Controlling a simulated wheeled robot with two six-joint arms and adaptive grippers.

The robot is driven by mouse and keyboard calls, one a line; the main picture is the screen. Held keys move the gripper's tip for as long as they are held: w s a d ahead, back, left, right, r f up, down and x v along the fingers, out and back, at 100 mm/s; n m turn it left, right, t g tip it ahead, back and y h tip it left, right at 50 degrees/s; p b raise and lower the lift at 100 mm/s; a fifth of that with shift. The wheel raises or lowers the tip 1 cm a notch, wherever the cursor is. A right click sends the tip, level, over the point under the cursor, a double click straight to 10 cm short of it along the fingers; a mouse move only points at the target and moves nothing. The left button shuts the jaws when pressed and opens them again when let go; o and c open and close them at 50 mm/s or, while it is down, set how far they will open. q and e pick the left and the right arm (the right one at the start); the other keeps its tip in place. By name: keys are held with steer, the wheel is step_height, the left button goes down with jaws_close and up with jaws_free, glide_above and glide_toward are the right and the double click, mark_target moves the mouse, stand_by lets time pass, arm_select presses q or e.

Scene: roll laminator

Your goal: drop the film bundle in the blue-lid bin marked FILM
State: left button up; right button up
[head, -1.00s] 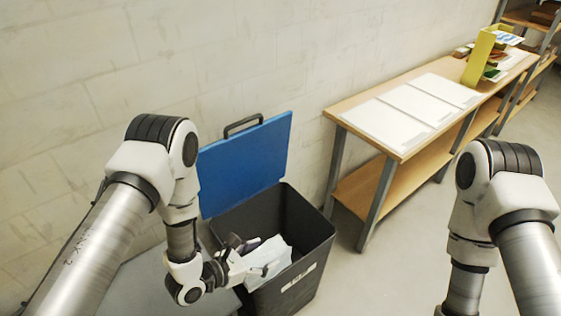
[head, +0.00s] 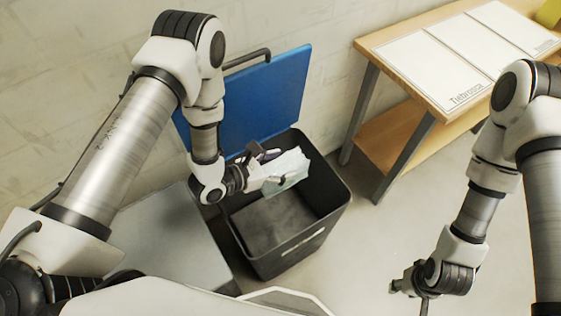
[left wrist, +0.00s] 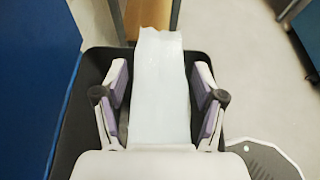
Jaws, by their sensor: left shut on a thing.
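A pale, translucent film bundle (head: 290,166) is held in my left gripper (head: 274,168), which is shut on it. The dark bin (head: 292,258) stands below with its blue lid (head: 262,102) swung up against the wall side. The bundle is above the bin's opening, towards the back; the visible bin floor is bare. In the left wrist view the bundle (left wrist: 162,90) extends between the two fingers (left wrist: 160,98), with the dark bin rim around.
A grey flat-topped box (head: 170,240) stands left of the bin. A wooden table (head: 405,75) with white sheets (head: 430,68) is at the upper right. Open floor (head: 365,240) lies right of the bin.

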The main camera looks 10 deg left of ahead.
arm_select(q)
steer(key=shift+w+f, duration=0.1)
steer(key=shift+f, duration=0.35)
steer(key=shift+s+r, duration=0.35)
steer(key=o, duration=1.3)
steer(key=shift+w+f, duration=0.1)
steer(key=shift+o, duration=0.2)
steer(key=shift+w, duration=0.15)
steer(key=v, duration=1.2)
steer(key=shift+f, duration=0.15)
